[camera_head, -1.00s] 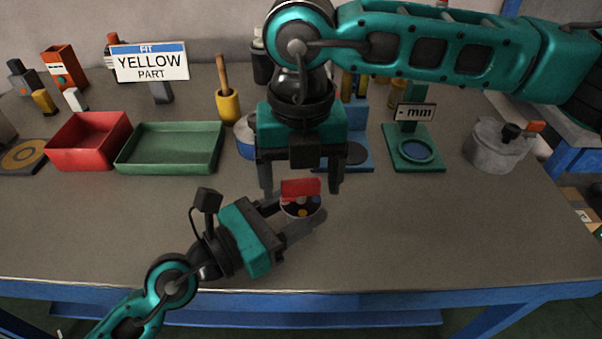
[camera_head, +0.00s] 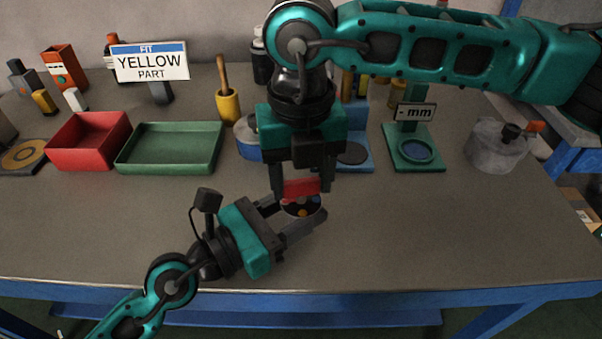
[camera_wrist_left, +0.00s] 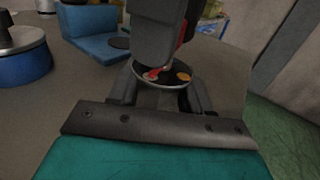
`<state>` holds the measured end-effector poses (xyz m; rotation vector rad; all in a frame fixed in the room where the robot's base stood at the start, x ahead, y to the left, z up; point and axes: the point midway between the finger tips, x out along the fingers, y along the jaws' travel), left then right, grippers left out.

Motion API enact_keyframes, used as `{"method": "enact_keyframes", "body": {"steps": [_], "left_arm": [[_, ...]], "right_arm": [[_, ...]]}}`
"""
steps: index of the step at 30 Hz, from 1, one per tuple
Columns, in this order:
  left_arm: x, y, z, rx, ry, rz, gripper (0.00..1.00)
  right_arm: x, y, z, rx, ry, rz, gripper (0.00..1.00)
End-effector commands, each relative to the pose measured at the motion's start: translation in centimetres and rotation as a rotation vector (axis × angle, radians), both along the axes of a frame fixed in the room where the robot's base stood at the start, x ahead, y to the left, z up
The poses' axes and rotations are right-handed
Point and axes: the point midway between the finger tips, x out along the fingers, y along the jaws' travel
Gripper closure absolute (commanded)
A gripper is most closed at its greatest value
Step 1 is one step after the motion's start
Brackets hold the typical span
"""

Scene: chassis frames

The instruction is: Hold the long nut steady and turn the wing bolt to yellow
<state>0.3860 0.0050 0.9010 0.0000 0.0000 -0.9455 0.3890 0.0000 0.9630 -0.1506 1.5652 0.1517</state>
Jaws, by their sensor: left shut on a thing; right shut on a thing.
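The red wing bolt (camera_head: 301,188) stands over a dark round dial (camera_head: 303,208) with coloured dots, near the table's middle. My right gripper (camera_head: 301,183) comes down from above and is shut on the wing bolt. My left gripper (camera_head: 295,217) comes in from the left front and is shut on the long nut, which is mostly hidden under the dial. In the left wrist view the dial (camera_wrist_left: 172,84) shows an orange-yellow dot at its right and a red pointer (camera_wrist_left: 155,72) towards its left. The right gripper's dark finger hides the dial's far part.
A sign (camera_head: 150,62) reads "FIT YELLOW PART". A red tray (camera_head: 88,158) and a green tray (camera_head: 168,164) stand at the left back. A green gauge stand (camera_head: 412,165) and a grey pot (camera_head: 495,150) are at the right. The front table is clear.

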Motion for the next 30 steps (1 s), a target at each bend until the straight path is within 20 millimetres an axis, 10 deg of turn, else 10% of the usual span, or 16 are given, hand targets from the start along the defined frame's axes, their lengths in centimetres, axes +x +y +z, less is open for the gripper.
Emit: {"method": "enact_keyframes", "body": {"steps": [30], "left_arm": [[-0.03, -0.01, 0.01, -0.001, 0.000, -0.001, 0.94]], "right_arm": [[-0.05, -0.07, -0.30, -0.003, 0.004, 0.920, 0.74]]}}
